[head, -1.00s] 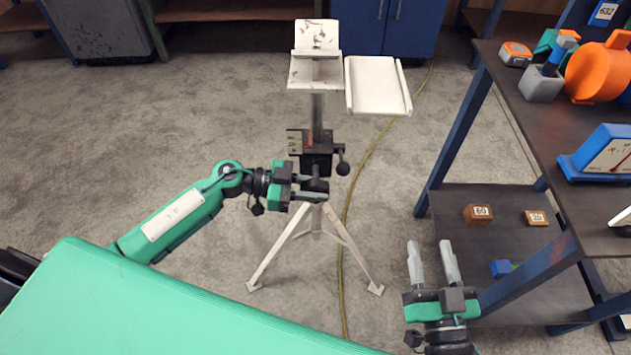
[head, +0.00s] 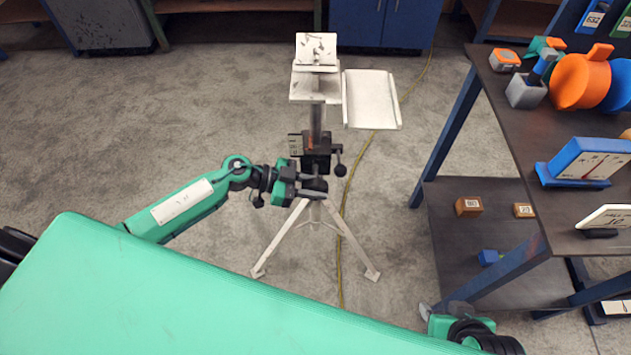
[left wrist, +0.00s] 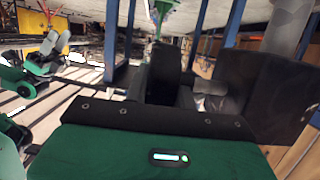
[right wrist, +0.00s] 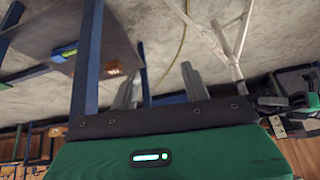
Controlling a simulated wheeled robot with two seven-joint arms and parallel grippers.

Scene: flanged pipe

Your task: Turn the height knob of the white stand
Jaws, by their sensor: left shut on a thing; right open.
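The white stand (head: 315,113) is upright on the floor in the head view, on splayed white legs, with a black block (head: 318,150) on its column. A small black ball-ended handle (head: 340,170) sticks out at the block's right. My left gripper (head: 312,187) is shut on a dark knob below the block; the fingers hide part of it.
A dark shelf rack (head: 500,130) with blue legs stands at the right, holding several objects. A white tray (head: 371,98) juts from the stand's right side. A yellow cable (head: 343,250) runs along the floor. Carpet left of the stand is clear.

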